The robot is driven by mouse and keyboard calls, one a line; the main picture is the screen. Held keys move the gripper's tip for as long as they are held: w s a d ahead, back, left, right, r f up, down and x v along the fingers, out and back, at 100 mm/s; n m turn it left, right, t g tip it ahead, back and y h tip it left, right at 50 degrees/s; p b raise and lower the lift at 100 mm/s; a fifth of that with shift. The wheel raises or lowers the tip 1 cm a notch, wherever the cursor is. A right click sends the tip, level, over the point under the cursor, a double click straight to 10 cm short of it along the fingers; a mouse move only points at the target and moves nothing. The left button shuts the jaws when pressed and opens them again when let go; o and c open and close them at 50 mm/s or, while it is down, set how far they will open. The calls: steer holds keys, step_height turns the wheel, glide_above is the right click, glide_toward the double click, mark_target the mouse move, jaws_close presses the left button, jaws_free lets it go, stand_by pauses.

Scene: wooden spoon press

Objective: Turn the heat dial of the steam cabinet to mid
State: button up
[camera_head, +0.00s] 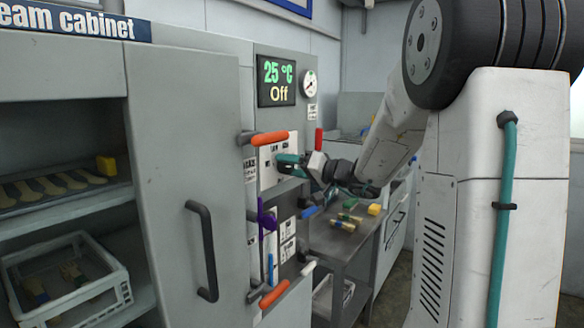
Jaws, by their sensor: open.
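The grey steam cabinet (165,130) fills the left side, with its name on a blue sign (75,18). Its display (276,80) reads 25 °C and Off. A white control plate (266,172) with small dark marks sits below the display. My gripper (287,164), with teal fingers, is at the right part of this plate, its fingers pointing left towards it. It is open. I cannot make out the heat dial; the gripper covers part of the plate. Whether the fingers touch anything there cannot be told.
A purple handle (266,216) and a lower orange lever (274,294) are below. A round gauge (309,84) is right of the display. A metal table (340,240) with small coloured pieces stands behind.

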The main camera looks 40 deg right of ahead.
steer(key=c, duration=1)
steer(key=m, duration=0.4)
steer(key=shift+f+m, duration=0.1)
steer(key=shift+m, duration=0.3)
steer(key=m, duration=0.5)
steer(key=shift+m, duration=0.3)
steer(key=m, duration=0.4)
steer(key=shift+f+m+t, duration=0.1)
steer(key=shift+m+t, duration=0.3)
steer(key=m, duration=0.5)
steer(key=shift+a+h, duration=0.1)
steer(key=shift+h, duration=0.2)
steer(key=shift+m, duration=0.3)
